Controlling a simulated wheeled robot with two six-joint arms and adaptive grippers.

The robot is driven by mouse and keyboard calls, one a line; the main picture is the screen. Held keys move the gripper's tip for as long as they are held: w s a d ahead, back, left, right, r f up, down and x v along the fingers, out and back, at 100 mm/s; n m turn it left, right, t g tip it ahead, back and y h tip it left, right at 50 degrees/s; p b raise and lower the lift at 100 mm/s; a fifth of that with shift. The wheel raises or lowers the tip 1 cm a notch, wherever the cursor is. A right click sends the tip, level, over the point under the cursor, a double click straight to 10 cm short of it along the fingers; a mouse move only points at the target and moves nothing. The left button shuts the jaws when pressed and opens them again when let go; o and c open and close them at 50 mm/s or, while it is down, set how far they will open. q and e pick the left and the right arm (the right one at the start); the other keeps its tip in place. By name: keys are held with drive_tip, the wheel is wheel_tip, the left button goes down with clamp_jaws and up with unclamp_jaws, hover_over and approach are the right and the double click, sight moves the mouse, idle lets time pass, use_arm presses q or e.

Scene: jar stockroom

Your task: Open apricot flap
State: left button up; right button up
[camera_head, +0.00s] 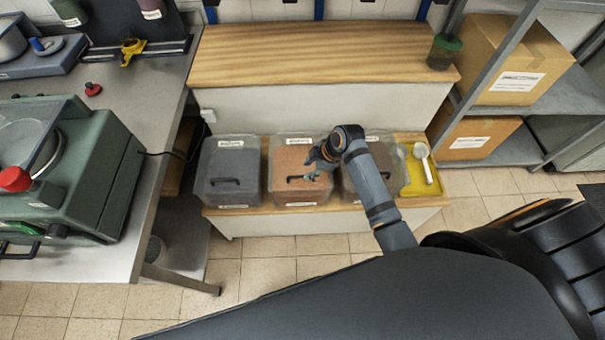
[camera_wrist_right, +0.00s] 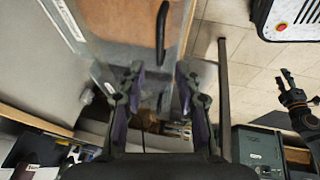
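The middle bin (camera_head: 295,186) holds orange-brown contents that look apricot, under a clear flap with a black bar handle (camera_head: 302,179). Its flap looks closed, and its labels are too small to read. My right gripper (camera_head: 318,170) is over the right part of this bin, close to the handle. In the wrist view the fingers of my right gripper (camera_wrist_right: 158,88) are apart with nothing between them. The orange bin (camera_wrist_right: 120,20) and its handle (camera_wrist_right: 161,32) lie beyond the fingertips. My left gripper (camera_wrist_right: 284,84) shows at the right of the wrist view, fingers apart and empty.
A grey-filled bin (camera_head: 224,172) stands left and a brown-filled bin (camera_head: 383,160) right, partly behind my right arm. A yellow tray (camera_head: 421,180) with a white scoop (camera_head: 424,158) is farther right. A wooden shelf (camera_head: 300,52) rises behind. A green machine (camera_head: 90,165) stands on the left table.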

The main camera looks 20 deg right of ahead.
hover_over(303, 174)
drive_tip(key=s+a, duration=0.1)
drive_tip(key=s, duration=0.2)
drive_tip(key=f, duration=0.5)
drive_tip(key=shift+s+a+f, duration=0.2)
drive_tip(key=shift+f, duration=0.15)
clamp_jaws()
